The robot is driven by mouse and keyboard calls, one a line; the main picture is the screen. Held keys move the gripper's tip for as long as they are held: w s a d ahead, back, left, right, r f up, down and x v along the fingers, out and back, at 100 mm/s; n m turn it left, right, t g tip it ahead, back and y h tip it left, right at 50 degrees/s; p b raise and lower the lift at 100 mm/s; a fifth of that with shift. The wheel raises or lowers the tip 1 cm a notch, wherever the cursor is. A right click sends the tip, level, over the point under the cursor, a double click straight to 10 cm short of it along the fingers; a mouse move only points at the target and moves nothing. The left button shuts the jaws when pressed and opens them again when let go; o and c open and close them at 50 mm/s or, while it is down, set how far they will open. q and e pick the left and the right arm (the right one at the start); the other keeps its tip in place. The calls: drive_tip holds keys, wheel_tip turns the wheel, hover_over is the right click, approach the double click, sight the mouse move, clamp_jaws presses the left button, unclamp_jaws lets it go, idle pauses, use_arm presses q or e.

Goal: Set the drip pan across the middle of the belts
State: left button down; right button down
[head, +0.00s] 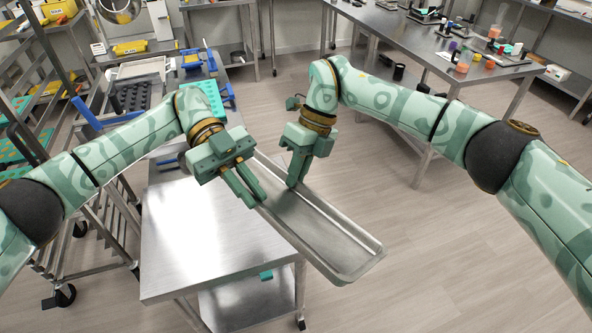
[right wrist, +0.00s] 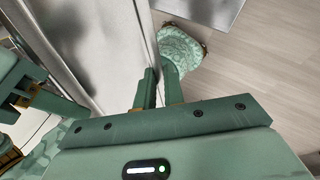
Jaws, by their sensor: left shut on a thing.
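The drip pan (head: 325,232) is a long, shallow grey metal tray. In the head view it reaches from between my grippers toward the lower right, and its near end sticks out past the steel table. My left gripper (head: 250,187) is shut on its left long rim. My right gripper (head: 297,170) is at the opposite long rim. In the right wrist view the right fingers (right wrist: 160,92) stand close on either side of the pan's rim (right wrist: 150,45). The far end of the pan is partly hidden by my grippers. I cannot clearly make out the belts.
A bare steel table (head: 185,235) stands below and left of the pan. Behind it are blue-railed equipment and a teal mould tray (head: 203,98). A wheeled rack (head: 65,150) is at left. Another steel table (head: 400,35) with small containers stands at the back right. Open floor lies right.

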use_arm(q)
drive_tip(key=c, duration=1.4)
unclamp_jaws()
drive_tip(key=shift+d, duration=0.1)
drive_tip(key=shift+c, duration=0.2)
drive_tip(key=shift+w, duration=0.1)
